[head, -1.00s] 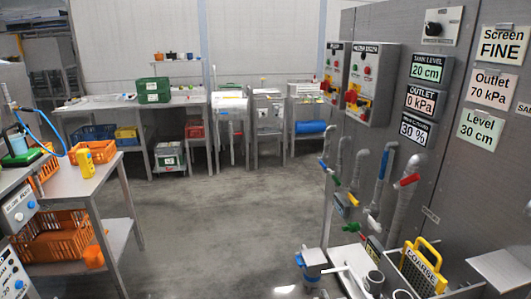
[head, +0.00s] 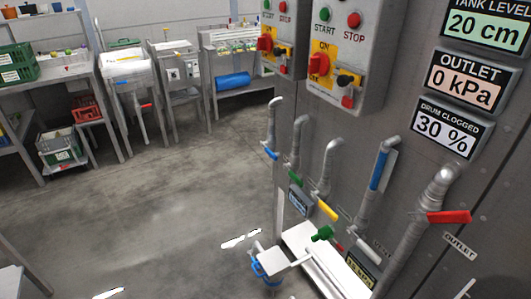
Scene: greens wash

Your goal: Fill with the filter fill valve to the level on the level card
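The tank level display (head: 486,27) reads 20 cm. The outlet display (head: 462,84) below it reads 0 kPa, and the drum clogged display (head: 447,131) reads 30 %. Several pipes with lever valves run along the grey panel: a blue lever (head: 271,152), a green lever (head: 295,178), a yellow lever (head: 327,210), a second blue lever (head: 380,170) lying along its pipe, and a red lever (head: 449,217) lying across its pipe near an OUTLET label (head: 459,246). I cannot tell which is the fill valve. The level card is out of view. Neither gripper is in view.
Control boxes (head: 346,50) with START and STOP buttons and red switches hang above the valves. A white tray (head: 318,258) and a blue fitting (head: 268,269) stand low before the panel. Benches with crates (head: 15,64) line the back.

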